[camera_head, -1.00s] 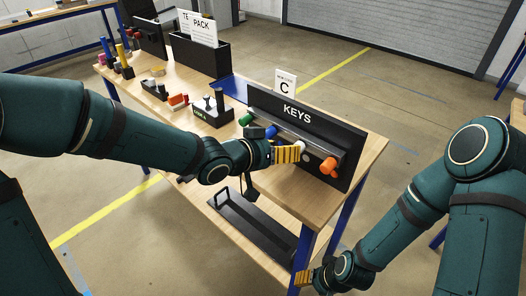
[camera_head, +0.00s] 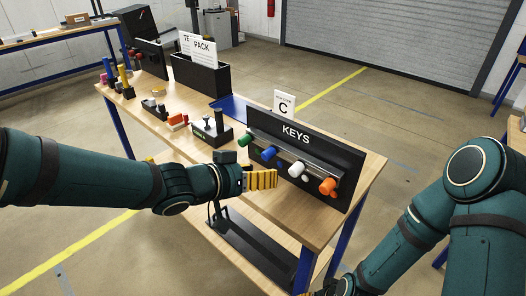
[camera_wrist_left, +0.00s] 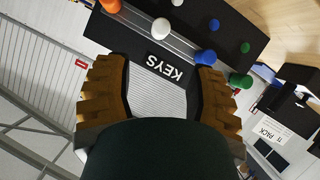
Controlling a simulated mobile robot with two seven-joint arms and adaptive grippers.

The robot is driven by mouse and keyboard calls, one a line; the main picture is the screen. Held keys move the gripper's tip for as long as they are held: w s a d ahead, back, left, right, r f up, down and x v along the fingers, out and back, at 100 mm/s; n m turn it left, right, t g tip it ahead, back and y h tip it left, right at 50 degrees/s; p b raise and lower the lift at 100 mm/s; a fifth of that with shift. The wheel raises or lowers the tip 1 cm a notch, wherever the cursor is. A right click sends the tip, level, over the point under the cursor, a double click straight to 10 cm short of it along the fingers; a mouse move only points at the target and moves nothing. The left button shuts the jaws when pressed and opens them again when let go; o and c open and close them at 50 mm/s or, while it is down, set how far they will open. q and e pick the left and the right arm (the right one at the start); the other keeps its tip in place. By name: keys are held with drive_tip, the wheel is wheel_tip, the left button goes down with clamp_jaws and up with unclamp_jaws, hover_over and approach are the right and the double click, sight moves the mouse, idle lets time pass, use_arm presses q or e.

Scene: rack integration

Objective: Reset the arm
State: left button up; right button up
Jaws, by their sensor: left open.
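My left gripper (camera_head: 262,180) is over the front of the wooden table, in front of the black KEYS board (camera_head: 300,145). It is open and empty; its two yellow ribbed fingers stand apart in the left wrist view (camera_wrist_left: 160,95). The board carries a row of coloured knobs: green, a blue knob (camera_head: 268,153), a white knob (camera_head: 296,169) and an orange knob (camera_head: 327,186). The fingers are apart from the knobs. My right gripper (camera_head: 312,293) is barely in view at the bottom edge, largely cut off.
On the wooden table (camera_head: 165,125) stand a black fixture (camera_head: 212,130), several small coloured parts and a black PACK bin (camera_head: 200,75). A C sign (camera_head: 284,103) rises behind the board. A black tray (camera_head: 255,245) lies on the lower shelf. Floor is clear behind the table.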

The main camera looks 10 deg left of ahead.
use_arm(q)
wheel_tip(320, 180, down, 17)
drive_tip(key=a+n+g+y, duration=0.2)
drive_tip(key=n, duration=0.2)
drive_tip(key=s+a+f+n+g+y, duration=0.1)
drive_tip(key=s+f+g, duration=0.2)
drive_tip(key=s+f, duration=0.3)
drive_tip(key=s+a+f+n+g+y, duration=0.1)
drive_tip(key=s+f, duration=0.5)
drive_tip(key=f, duration=0.6)
drive_tip(key=shift+s+f+g+y, duration=0.3)
drive_tip(key=shift+g+y, duration=0.5)
drive_tip(key=shift+g, duration=0.1)
